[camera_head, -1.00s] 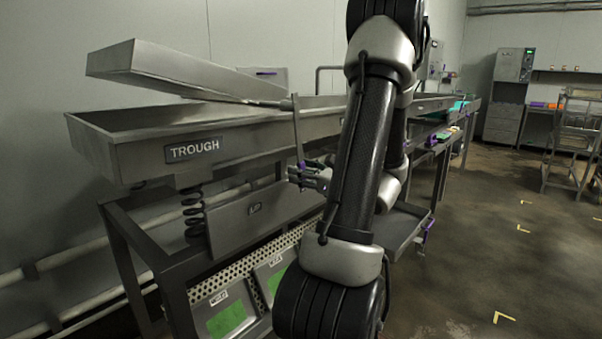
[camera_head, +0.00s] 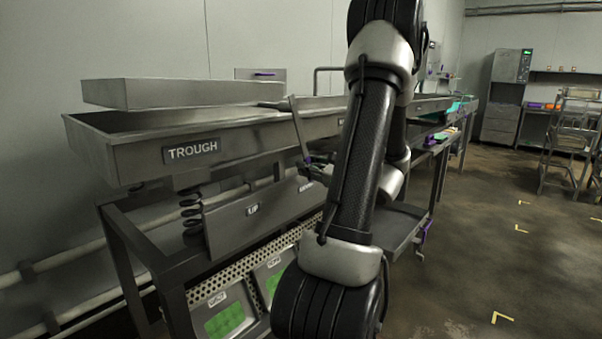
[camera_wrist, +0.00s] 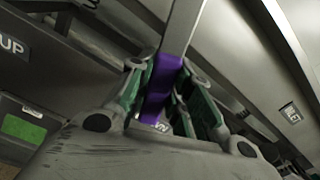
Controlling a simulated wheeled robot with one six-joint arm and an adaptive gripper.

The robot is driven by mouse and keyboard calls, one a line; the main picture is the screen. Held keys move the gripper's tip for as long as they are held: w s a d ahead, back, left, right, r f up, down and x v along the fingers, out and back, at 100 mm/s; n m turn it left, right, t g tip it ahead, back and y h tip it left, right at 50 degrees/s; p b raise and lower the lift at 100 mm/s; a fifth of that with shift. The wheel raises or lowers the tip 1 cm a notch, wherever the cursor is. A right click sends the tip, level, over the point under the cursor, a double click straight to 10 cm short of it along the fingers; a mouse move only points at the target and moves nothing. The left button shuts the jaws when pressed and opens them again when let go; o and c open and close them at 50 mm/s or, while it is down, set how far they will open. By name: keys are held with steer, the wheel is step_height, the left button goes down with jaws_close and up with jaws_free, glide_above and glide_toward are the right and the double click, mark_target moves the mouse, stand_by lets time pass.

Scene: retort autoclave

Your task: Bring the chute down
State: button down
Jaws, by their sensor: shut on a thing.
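The chute (camera_head: 180,94) is a long grey metal channel above the trough (camera_head: 120,157), which bears a TROUGH label. The chute looks nearly level, with a gap between it and the trough's rim at the left. A flat metal lever (camera_head: 299,128) slants down from the chute's right end to my gripper (camera_head: 318,172). In the wrist view my gripper (camera_wrist: 168,78) is shut on the lever's purple grip (camera_wrist: 164,88), with green-padded fingers on both sides. My arm hides part of the bench behind the lever.
Below the trough are a plate marked UP (camera_head: 252,209), a coil spring (camera_head: 192,213) and two green-screened weight displays (camera_head: 228,318). A grey side tray (camera_head: 405,232) sits right of my arm. The floor at the right is open, with a rack (camera_head: 570,140) farther back.

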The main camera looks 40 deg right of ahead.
steer(key=shift+d+r+n, duration=0.3)
steer(key=shift+d+n, duration=0.1)
steer(key=shift+d, duration=0.25)
steer(key=c, duration=1.3)
jaws_free()
steer(key=shift+d, duration=0.1)
steer(key=s, duration=1.2)
steer(key=shift+d, duration=0.4)
steer(key=shift+w, duration=0.1)
